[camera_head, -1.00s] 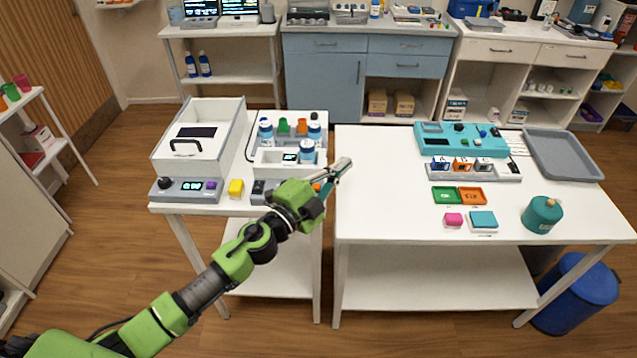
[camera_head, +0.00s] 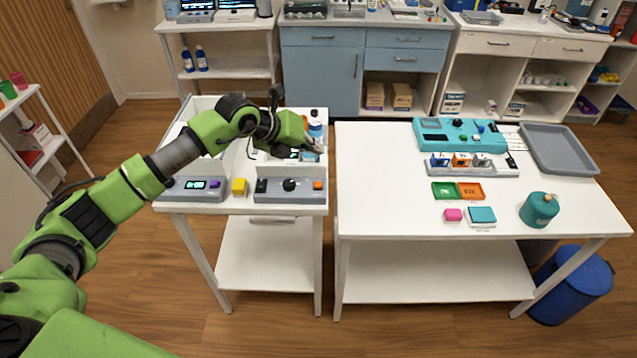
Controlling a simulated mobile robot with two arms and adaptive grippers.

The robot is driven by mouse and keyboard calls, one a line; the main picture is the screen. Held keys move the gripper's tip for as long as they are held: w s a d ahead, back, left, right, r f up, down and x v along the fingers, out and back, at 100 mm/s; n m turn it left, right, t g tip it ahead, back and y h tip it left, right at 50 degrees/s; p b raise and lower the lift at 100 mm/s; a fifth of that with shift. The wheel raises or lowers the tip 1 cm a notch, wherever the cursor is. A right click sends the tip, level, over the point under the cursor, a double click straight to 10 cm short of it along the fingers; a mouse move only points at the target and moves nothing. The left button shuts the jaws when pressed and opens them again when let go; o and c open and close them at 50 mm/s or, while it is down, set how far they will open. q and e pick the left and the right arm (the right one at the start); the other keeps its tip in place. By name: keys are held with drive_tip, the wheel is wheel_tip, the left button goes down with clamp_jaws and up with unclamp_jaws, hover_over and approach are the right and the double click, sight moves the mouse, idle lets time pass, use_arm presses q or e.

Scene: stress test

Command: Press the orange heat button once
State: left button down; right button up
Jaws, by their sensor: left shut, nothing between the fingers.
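A small orange button (camera_head: 318,185) sits at the right end of a grey control box (camera_head: 270,195) at the front edge of the left table. A black knob (camera_head: 289,184) is on the same box, left of the button. No heat label can be read at this size. My left gripper (camera_head: 318,149) is shut and empty. In the picture its tips are above the button, beside the bottles at the back of the table; the exact height is unclear. My left arm hides part of the white lidded box and bottle rack. My right gripper is not in view.
Blue-capped bottles (camera_head: 315,130) stand close to my gripper. A gap separates this table from the right table (camera_head: 380,190).

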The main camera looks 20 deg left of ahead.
use_arm(q)
drive_tip(key=b, duration=0.5)
hover_over(316, 185)
wheel_tip(316, 185, down, 8)
drive_tip(key=shift+r, duration=0.2)
drive_tip(key=shift+f+b, duration=0.3)
drive_tip(key=shift+f, duration=0.35)
idle(0.7)
drive_tip(key=shift+f+b, duration=0.3)
drive_tip(key=shift+f, duration=0.1)
drive_tip(key=shift+f+b, duration=0.4)
drive_tip(key=shift+f, duration=0.1)
idle(0.6)
drive_tip(key=shift+r, duration=0.1)
drive_tip(key=shift+r+p, duration=0.55)
drive_tip(key=shift+r, duration=0.3)
